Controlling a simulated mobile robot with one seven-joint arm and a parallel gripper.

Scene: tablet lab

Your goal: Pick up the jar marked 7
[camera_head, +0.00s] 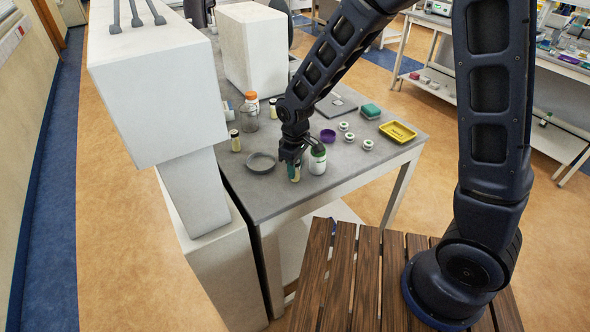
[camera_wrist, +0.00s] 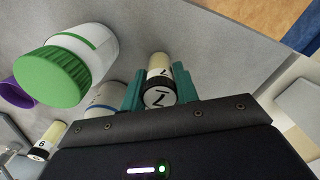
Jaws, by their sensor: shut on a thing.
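The jar marked 7 (camera_wrist: 160,72) is a small cream jar with a dark band, a pale marked lid facing the wrist camera. It stands between the teal fingers of my gripper (camera_wrist: 158,92), which is shut on it. In the head view my gripper (camera_head: 292,158) points down near the front edge of the grey table (camera_head: 235,187). The jar (camera_head: 294,174) shows just below the fingers there, partly hidden by them. I cannot tell whether its base touches the table.
A white bottle with a green lid (camera_head: 317,160) stands close on the right. A grey dish (camera_head: 262,163) lies to the left, with a small jar (camera_head: 235,141) behind it. A purple cup (camera_head: 328,136), several small white jars and a yellow tray (camera_head: 398,131) are farther right.

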